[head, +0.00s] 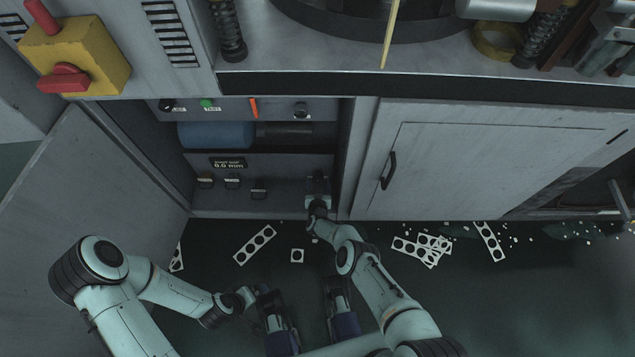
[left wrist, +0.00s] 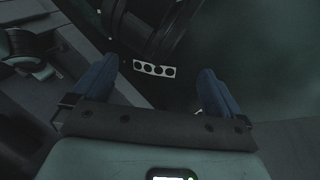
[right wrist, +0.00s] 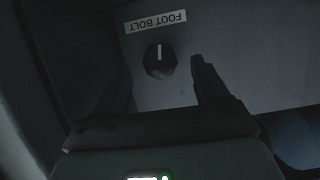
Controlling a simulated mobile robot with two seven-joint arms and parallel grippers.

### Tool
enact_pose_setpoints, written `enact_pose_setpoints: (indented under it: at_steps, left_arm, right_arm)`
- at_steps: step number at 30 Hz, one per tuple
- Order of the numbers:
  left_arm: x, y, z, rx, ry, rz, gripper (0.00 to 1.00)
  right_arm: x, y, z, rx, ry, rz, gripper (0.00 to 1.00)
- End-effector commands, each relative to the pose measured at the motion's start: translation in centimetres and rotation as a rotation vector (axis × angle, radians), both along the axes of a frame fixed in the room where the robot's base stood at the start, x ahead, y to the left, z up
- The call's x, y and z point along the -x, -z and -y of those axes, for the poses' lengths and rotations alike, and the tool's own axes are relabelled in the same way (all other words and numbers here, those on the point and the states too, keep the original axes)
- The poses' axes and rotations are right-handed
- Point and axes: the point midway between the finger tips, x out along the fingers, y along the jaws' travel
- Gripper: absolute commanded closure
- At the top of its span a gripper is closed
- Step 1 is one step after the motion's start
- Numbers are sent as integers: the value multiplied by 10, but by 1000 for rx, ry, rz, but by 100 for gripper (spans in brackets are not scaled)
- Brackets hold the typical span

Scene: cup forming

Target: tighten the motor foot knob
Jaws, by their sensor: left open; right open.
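The foot bolt knob (right wrist: 160,62) is round and dark with a white pointer line, on a grey panel under an upside-down "FOOT BOLT" label (right wrist: 155,21). My right gripper (head: 317,188) reaches into the open cabinet at its lower right. In the right wrist view its open fingers stand on either side of the knob, with visible gaps; I cannot tell how deep they reach. The knob is hidden behind this gripper in the head view. The blue motor (head: 215,135) lies inside the cabinet. My left gripper (left wrist: 160,70) is open and empty, low over the floor.
The open cabinet door (head: 95,190) stands at left; a closed door (head: 480,160) is at right. A display (head: 228,164) reads 0.0 mm above several small labelled fittings (head: 232,183). Punched strips (head: 255,245) and scraps lie on the dark floor.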

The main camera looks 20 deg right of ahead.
Motion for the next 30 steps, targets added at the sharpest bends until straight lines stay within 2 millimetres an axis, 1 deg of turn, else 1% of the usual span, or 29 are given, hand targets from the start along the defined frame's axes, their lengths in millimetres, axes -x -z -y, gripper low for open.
enact_pose_setpoints:
  at_steps: [1,3,9,14,22,23,24,26,27,30]
  left_arm:
    - [-9,10,-5,-11,-10,22,0]
    - [-19,18,-10,-25,-21,46,0]
    - [-38,30,-21,-51,-43,98,0]
    - [-45,33,-24,-60,-50,117,0]
    - [-46,32,-25,-61,-50,118,0]
    - [-45,32,-25,-61,-50,118,0]
    - [-45,32,-25,-61,-50,118,0]
    - [-45,32,-25,-60,-50,117,0]
    - [-45,32,-25,-60,-50,117,0]
    - [-45,32,-24,-60,-50,117,0]
  right_arm:
    - [-6,6,2,1,1,1,26]
    - [-12,9,4,0,1,2,26]
    - [-25,13,7,0,0,1,26]
    - [-29,13,8,0,0,0,26]
    - [-29,12,8,0,0,0,26]
    - [-29,12,8,0,0,1,36]
    - [-29,12,8,0,0,0,49]
    - [-29,12,8,0,0,0,68]
    - [-29,12,8,0,0,0,82]
    - [-29,12,8,0,0,0,82]
